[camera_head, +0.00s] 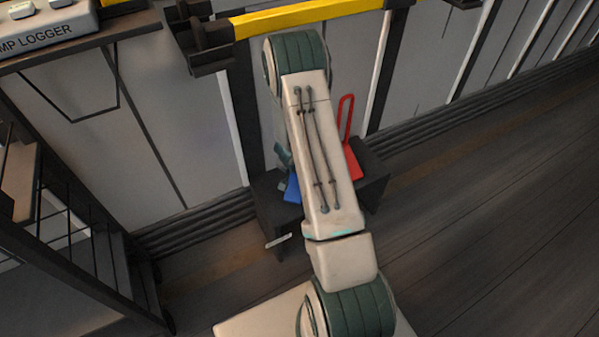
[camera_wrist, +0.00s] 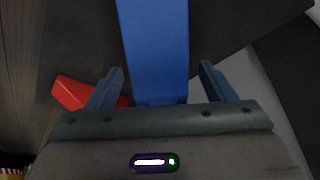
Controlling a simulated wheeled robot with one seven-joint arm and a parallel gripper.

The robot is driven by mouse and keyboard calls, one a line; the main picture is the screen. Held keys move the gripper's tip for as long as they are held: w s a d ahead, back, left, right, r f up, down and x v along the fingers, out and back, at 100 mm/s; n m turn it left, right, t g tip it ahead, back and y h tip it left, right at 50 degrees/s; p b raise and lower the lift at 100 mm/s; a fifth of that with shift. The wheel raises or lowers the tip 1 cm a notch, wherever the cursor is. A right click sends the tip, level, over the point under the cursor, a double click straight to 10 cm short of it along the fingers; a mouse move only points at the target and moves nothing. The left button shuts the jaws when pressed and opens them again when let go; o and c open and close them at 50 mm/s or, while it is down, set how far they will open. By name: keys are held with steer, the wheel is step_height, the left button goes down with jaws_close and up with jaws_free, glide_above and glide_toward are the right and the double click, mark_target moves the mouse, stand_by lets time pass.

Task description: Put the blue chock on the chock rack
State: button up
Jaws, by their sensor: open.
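The blue chock (camera_head: 292,188) shows in the head view as a small piece left of my arm, at a dark low stand (camera_head: 374,179); the arm hides the rest. I cannot tell if this stand is the chock rack. In the wrist view a long blue part of the chock (camera_wrist: 155,45) lies between the fingers of my gripper (camera_wrist: 161,69), with a gap on both sides. My gripper is open. In the head view it is mostly hidden behind the arm, with a teal part (camera_head: 283,157) showing just above the blue chock.
A red chock (camera_head: 353,165) with an upright loop handle is on the stand's right part; its red body (camera_wrist: 78,93) shows left of the fingers in the wrist view. A yellow bar (camera_head: 300,17) crosses above. Dark railings (camera_head: 75,215) stand at left. The floor at right is clear.

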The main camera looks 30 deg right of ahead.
steer(key=s+a+r+n+y+p, duration=0.1)
steer(key=s+a+r+n+y, duration=0.15)
steer(key=a+r, duration=0.45)
steer(key=s+a+r+n+y+p, duration=0.1)
steer(key=s+a+r, duration=0.2)
steer(key=r, duration=0.8)
steer(key=s+a+r+n+y+p, duration=0.1)
steer(key=s+a+r+p, duration=0.1)
steer(key=a+r, duration=0.5)
steer(key=s+r+n+g, duration=0.1)
steer(key=s+r+n, duration=0.1)
steer(key=s+r, duration=0.4)
steer(key=s+d+r+n+g+h, duration=0.1)
steer(key=s+r, duration=0.4)
steer(key=s, duration=0.7)
steer(key=shift+s+r+n, duration=0.2)
steer(key=shift+r+n, duration=0.2)
steer(key=shift+n, duration=0.25)
